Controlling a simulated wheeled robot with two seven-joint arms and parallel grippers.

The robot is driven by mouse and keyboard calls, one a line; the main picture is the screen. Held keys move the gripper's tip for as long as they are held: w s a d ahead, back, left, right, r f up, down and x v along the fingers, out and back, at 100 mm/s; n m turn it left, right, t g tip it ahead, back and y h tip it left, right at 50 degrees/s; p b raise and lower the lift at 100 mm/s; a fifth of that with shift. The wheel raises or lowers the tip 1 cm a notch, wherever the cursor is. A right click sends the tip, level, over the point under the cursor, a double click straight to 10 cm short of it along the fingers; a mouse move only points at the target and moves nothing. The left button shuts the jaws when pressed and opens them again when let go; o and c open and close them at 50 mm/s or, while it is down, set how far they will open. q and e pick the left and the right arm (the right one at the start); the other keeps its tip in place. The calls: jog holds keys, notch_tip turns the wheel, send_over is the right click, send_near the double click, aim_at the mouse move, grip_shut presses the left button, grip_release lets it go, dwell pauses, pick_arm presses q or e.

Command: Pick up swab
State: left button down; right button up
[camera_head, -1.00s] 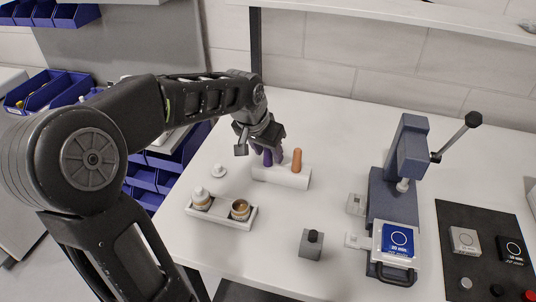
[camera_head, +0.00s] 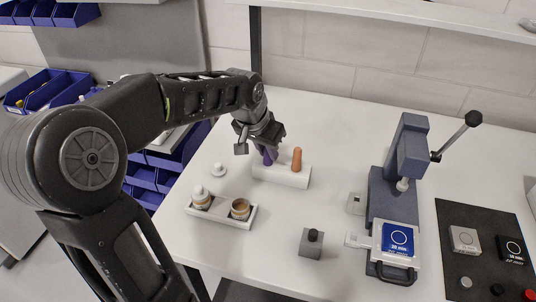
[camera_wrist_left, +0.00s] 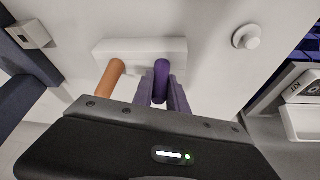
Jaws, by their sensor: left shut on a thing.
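A white block holder (camera_head: 284,176) stands on the table and carries two upright swab handles, one purple and one orange. The purple swab (camera_head: 267,158) is at the holder's left end, partly hidden by my fingers. The orange swab (camera_head: 297,159) stands free to its right. My left gripper (camera_head: 265,150) comes down from above and is shut on the purple swab. The left wrist view shows the purple swab (camera_wrist_left: 161,68) between my fingers, with the orange swab (camera_wrist_left: 112,75) beside it. I cannot tell whether the purple swab is clear of the holder. My right gripper is out of view.
A white tray with two small jars (camera_head: 221,211) and a small white lid (camera_head: 219,170) lie near the left edge. A grey block with a black knob (camera_head: 311,243) stands in front. A lever press (camera_head: 392,180) and a black mat (camera_head: 480,235) are at the right.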

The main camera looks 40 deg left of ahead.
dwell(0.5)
pick_arm(q)
notch_tip(320, 180, up, 10)
jog(key=shift+r, duration=0.1)
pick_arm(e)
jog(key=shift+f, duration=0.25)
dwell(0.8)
